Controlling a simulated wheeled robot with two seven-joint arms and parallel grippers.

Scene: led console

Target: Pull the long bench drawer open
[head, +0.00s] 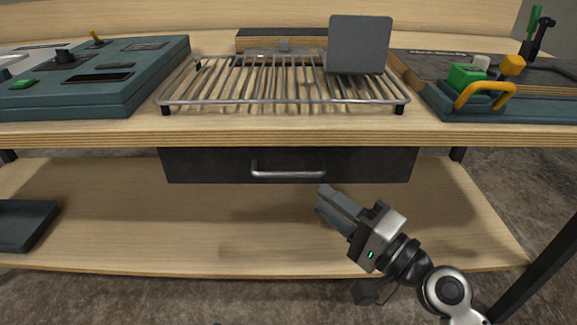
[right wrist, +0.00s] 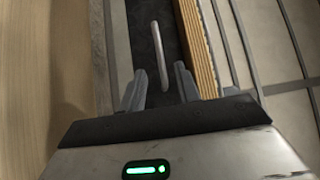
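The long bench drawer (head: 215,166) is a dark grey front under the bench top, with a silver bar handle (head: 288,174) at its middle. The drawer front looks flush under the bench edge. My right gripper (head: 323,200) is below and to the right of the handle, apart from it in the head view. In the right wrist view its two fingers (right wrist: 159,78) are spread with nothing between them, and the handle (right wrist: 160,52) lies ahead between their tips. The drawer front (right wrist: 143,40) shows behind the handle. My left gripper is in neither view.
The wooden bench top (head: 300,127) overhangs just above the drawer. It bears a wire rack (head: 285,102) with a grey plate (head: 359,45), a teal console (head: 130,85) and a tool tray (head: 520,108). A lower shelf (head: 170,230) lies below, with a dark box (head: 25,225) at left.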

